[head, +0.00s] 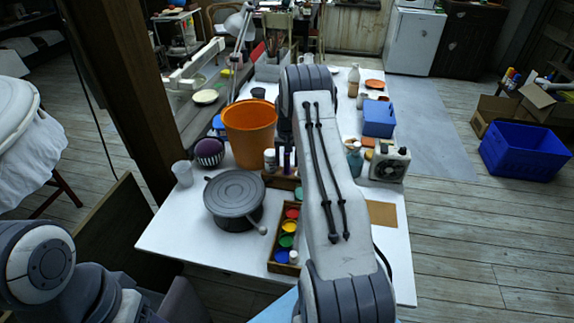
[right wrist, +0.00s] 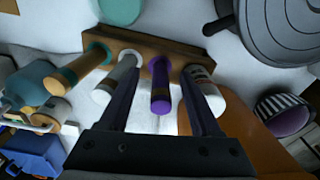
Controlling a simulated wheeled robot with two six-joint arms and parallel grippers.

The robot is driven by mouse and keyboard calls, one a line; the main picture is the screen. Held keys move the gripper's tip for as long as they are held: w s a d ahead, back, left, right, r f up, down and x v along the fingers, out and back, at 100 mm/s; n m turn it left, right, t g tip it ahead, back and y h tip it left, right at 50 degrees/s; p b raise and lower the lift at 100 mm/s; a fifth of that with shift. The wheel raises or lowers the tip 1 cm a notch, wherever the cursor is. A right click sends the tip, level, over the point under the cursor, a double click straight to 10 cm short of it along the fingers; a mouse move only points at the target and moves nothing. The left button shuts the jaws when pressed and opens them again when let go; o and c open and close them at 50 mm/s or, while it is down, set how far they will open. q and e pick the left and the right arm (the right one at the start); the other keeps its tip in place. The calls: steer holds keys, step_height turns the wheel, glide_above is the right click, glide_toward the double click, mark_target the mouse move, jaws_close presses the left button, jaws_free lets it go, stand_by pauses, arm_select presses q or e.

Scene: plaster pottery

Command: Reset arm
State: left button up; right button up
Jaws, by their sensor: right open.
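My right arm reaches from the bottom of the head view far over the white table (head: 185,235). Its gripper is hidden behind the arm there. In the right wrist view my right gripper (right wrist: 158,85) is open, with its two dark fingers apart. Between and beyond the fingers is a wooden rack (right wrist: 150,45) with upright bottles and tools. A purple piece (right wrist: 160,88) shows between the fingers, and nothing is clearly gripped. Part of my left arm shows at the lower left of the head view, with its gripper out of view.
An orange bucket (head: 249,135), a dark lidded pot (head: 234,195) and a paint tray (head: 287,235) stand left of my right arm. A blue box (head: 378,118) and a small white device (head: 391,160) stand right of it. A wooden post (head: 125,85) rises at the left.

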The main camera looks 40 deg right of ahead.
step_height(320, 180, up, 8)
steer(key=b, duration=0.2)
steer(key=s+a+r+n, duration=0.2)
steer(key=a+r, duration=0.1)
steer(key=a, duration=0.7)
steer(key=s+a+r+n+y, duration=0.1)
steer(key=s+a+r+n, duration=0.2)
steer(key=a, duration=0.6)
steer(key=s+a+r+n, duration=0.15)
steer(key=a+r, duration=0.25)
steer(key=a, duration=0.6)
steer(key=s+a+r+n, duration=0.2)
steer(key=s+a+n, duration=0.3)
steer(key=s+a, duration=0.8)
arm_select(q)
steer(key=shift+f, duration=0.95)
arm_select(e)
steer(key=s+f+n, duration=0.1)
steer(key=s+n, duration=0.3)
steer(key=s, duration=1.1)
steer(key=shift+s+f+g+y, duration=0.2)
steer(key=shift+g+y, duration=0.1)
steer(key=shift+g, duration=0.1)
arm_select(q)
steer(key=shift+c, duration=0.3)
arm_select(e)
steer(key=shift+c, duration=0.3)
